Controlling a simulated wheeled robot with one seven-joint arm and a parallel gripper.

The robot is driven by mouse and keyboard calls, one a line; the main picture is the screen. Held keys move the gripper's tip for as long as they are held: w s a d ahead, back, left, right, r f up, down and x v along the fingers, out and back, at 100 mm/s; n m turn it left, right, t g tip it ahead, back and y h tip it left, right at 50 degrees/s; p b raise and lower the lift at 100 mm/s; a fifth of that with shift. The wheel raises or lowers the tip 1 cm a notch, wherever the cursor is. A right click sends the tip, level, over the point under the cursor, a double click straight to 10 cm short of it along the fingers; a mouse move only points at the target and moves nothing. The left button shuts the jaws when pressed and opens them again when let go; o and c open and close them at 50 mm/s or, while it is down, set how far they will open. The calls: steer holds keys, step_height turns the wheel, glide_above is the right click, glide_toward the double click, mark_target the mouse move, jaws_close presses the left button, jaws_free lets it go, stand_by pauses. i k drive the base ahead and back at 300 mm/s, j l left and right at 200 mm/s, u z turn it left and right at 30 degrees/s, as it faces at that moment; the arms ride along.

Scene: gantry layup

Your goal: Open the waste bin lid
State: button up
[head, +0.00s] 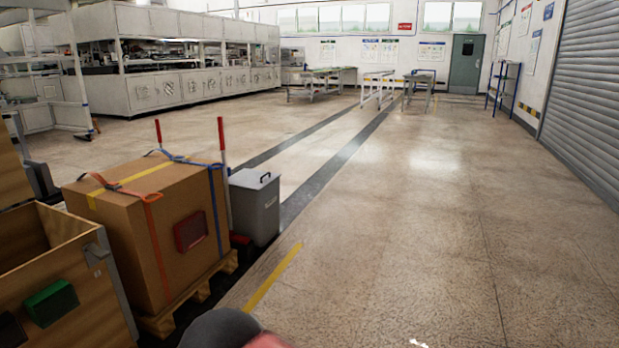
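The waste bin (256,212) is a grey upright container on the floor, left of the picture's middle, just behind and right of a strapped cardboard box. Its lid (255,179) is light grey with a dark handle (265,177) on top, and it looks shut. The bin's lower left side is partly hidden by the box and a red-and-white post. My gripper is not in view. A dark rounded shape and a reddish patch at the bottom edge may be part of my arm, but I cannot tell.
The cardboard box (172,262) with straps stands on a wooden pallet (160,324). A red-and-white post (225,185) rises beside the bin. An open wooden crate (85,315) is at the lower left. The floor (400,230) right of the bin is clear. A shutter (590,100) lines the right.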

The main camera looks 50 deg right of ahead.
mark_target(254, 180)
steer(key=z, duration=1.15)
steer(key=i+j, duration=0.1)
steer(key=i, duration=0.4)
steer(key=i+z, duration=0.15)
steer(key=i, duration=0.35)
steer(key=i+j, duration=0.2)
steer(key=i, duration=0.3)
steer(key=i+j+z, duration=0.1)
steer(key=i, duration=0.35)
steer(key=i+j+z, duration=0.1)
steer(key=i+j, duration=0.15)
steer(key=i, duration=0.25)
steer(key=i+j, duration=0.2)
steer(key=i, duration=0.3)
steer(key=i+j+z, duration=0.1)
steer(key=i+j, duration=0.15)
steer(key=i, duration=0.2)
